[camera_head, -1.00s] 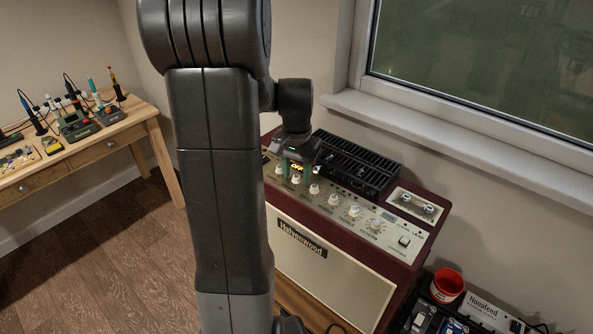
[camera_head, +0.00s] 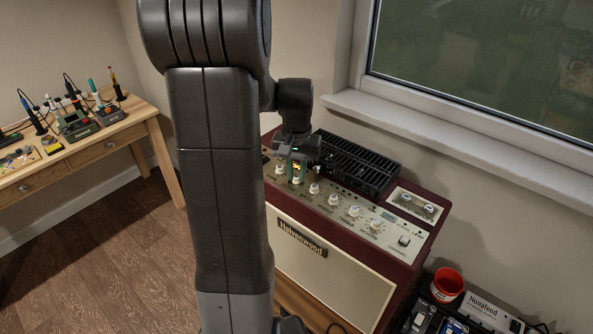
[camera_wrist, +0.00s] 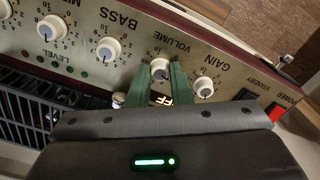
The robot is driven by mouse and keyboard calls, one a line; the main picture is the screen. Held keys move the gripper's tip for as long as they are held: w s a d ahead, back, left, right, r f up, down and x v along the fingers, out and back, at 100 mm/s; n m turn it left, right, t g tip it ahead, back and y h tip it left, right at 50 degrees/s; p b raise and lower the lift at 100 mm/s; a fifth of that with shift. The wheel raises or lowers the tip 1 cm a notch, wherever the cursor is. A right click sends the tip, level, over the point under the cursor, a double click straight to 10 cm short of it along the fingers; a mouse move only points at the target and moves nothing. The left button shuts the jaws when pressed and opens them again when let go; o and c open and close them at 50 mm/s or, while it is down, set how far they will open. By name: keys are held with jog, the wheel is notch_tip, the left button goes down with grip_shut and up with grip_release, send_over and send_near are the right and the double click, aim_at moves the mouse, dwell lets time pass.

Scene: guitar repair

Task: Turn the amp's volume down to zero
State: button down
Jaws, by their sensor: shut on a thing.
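The amp (camera_head: 335,265) is a dark red cabinet with a cream front and a row of white knobs on its top panel. In the wrist view the volume knob (camera_wrist: 160,66), white and beside the upside-down VOLUME label, sits between the green fingers of my gripper (camera_wrist: 162,72). My gripper is shut on this knob, with one finger on each side. The knob's pointer and scale are largely hidden by the fingers. In the head view my gripper (camera_head: 297,172) is over the left part of the panel.
The gain knob (camera_wrist: 204,87) and bass knob (camera_wrist: 109,49) flank the fingers closely. A red power switch (camera_wrist: 275,111) and a standby switch lie beyond the gain knob. A black vent grille (camera_head: 357,163) is behind the knobs. A red cup (camera_head: 447,285) stands right of the amp.

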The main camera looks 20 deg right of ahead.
aim_at(296, 176)
jog(key=n, duration=1.1)
jog(key=shift+n, duration=2)
jog(key=c, duration=1.3)
grip_release()
notch_tip(296, 176, up, 14)
jog(key=shift+f, duration=0.1)
